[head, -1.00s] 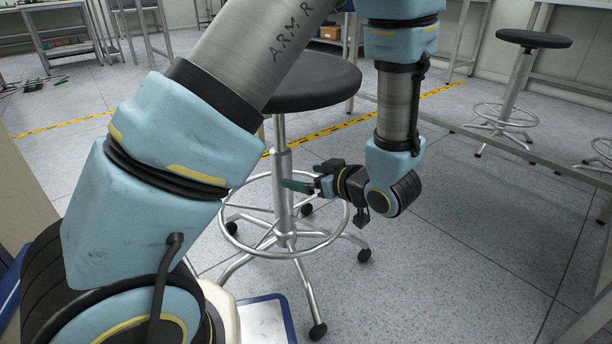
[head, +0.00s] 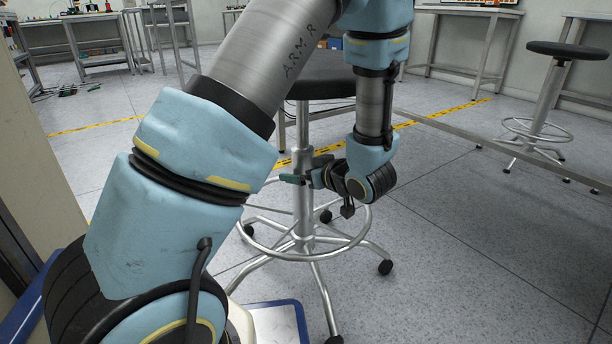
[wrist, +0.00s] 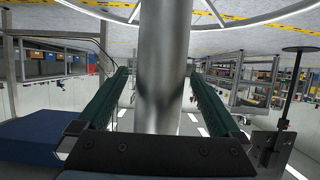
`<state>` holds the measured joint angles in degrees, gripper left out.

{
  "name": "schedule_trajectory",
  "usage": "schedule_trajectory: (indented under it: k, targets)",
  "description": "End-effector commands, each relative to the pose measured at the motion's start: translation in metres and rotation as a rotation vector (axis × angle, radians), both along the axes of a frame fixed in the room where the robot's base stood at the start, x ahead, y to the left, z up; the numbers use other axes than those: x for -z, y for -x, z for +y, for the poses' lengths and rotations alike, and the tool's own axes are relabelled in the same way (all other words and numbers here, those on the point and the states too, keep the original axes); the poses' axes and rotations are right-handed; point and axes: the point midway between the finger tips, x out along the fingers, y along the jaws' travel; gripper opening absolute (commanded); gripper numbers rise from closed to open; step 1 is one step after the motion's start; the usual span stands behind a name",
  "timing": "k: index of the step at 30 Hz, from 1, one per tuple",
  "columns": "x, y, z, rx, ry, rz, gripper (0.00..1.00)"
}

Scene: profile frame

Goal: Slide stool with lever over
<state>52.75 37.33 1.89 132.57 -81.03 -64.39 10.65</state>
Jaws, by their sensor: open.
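The stool has a round dark seat (head: 322,84), a bright metal column (head: 303,135), a foot ring (head: 345,243) and a castored base. It stands upright just beyond my arm, which hides part of the seat. My gripper (head: 298,179) is level with the column, above the foot ring and well below the seat. In the wrist view, the column (wrist: 163,75) stands between the two open green fingers, with a gap on each side. Part of the foot ring (wrist: 230,22) crosses the top of that view. I cannot make out a lever under the seat.
A second dark-topped stool (head: 567,50) stands at the right by a bench. A metal rail (head: 500,145) runs across the right side. Yellow floor tape (head: 430,117) crosses behind the stool. Workbenches line the back, and the floor at the lower right is clear.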

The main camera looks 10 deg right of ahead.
Motion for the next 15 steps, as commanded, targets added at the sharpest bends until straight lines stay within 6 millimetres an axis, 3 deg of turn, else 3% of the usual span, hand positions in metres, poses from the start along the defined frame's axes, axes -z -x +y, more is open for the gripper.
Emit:
schedule_trajectory:
  k: [4, 15]
  targets:
    - [-0.0004, 0.0000, -0.0001, 0.000, 0.000, 0.000, 1.00]
    - [-0.0003, 0.0002, -0.0001, 0.000, 0.000, 0.000, 0.58]
